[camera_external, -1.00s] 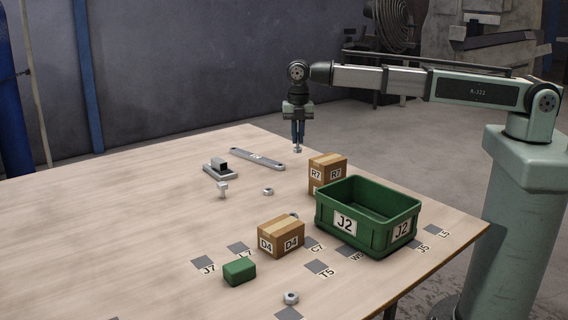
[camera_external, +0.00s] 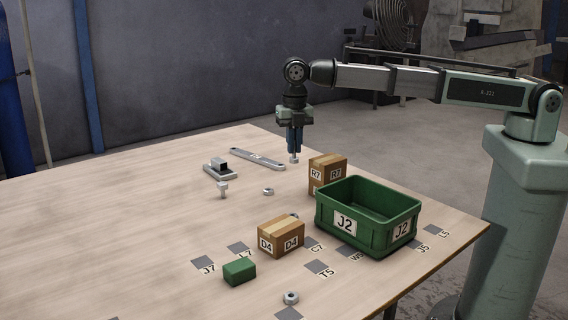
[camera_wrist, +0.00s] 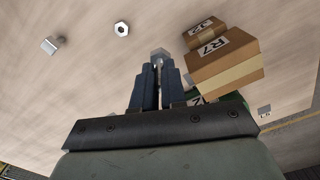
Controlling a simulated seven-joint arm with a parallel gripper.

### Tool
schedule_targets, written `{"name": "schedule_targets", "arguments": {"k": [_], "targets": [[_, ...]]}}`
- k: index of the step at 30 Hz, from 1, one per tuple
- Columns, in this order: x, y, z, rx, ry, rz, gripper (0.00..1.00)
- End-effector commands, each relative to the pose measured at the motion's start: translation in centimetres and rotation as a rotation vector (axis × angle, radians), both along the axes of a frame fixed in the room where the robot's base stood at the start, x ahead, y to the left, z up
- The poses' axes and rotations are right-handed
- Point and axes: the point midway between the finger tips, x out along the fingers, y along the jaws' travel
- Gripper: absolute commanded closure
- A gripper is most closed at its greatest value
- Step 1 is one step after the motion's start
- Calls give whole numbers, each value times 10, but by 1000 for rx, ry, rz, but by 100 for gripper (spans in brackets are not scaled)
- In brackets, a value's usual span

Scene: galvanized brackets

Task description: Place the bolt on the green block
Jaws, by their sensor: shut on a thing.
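My gripper (camera_external: 294,152) is shut on a bolt (camera_external: 294,160), which hangs head-down below the fingertips above the back of the table. In the wrist view the bolt (camera_wrist: 160,53) shows between the tips of the blue fingers (camera_wrist: 158,75). The green block (camera_external: 239,271) lies on the table near the front, left of the cardboard box marked D4, far from my gripper. Its top is bare. I cannot make out the green block in the wrist view.
A green bin J2 (camera_external: 384,239) and boxes R7 (camera_external: 321,177) and D4 (camera_external: 269,242) stand at the right. Nuts (camera_external: 268,191) (camera_external: 291,298), a small upright metal piece (camera_external: 223,188), a flat bar (camera_external: 257,159) and a bracket (camera_external: 219,172) lie about. The left of the table is clear.

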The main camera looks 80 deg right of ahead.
Motion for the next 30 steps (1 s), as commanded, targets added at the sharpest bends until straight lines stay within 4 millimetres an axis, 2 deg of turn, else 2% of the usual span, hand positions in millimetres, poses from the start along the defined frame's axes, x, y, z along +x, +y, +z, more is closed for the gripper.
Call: {"name": "schedule_targets", "arguments": {"k": [1,14,24,27,30], "targets": [[2,21,1,0,-1,27,100],[11,186,12,2,-7,224,100],[20,330,24,3,-9,370,100],[30,364,28,3,-9,397,100],[50,383,32,2,-7,404,100]]}}
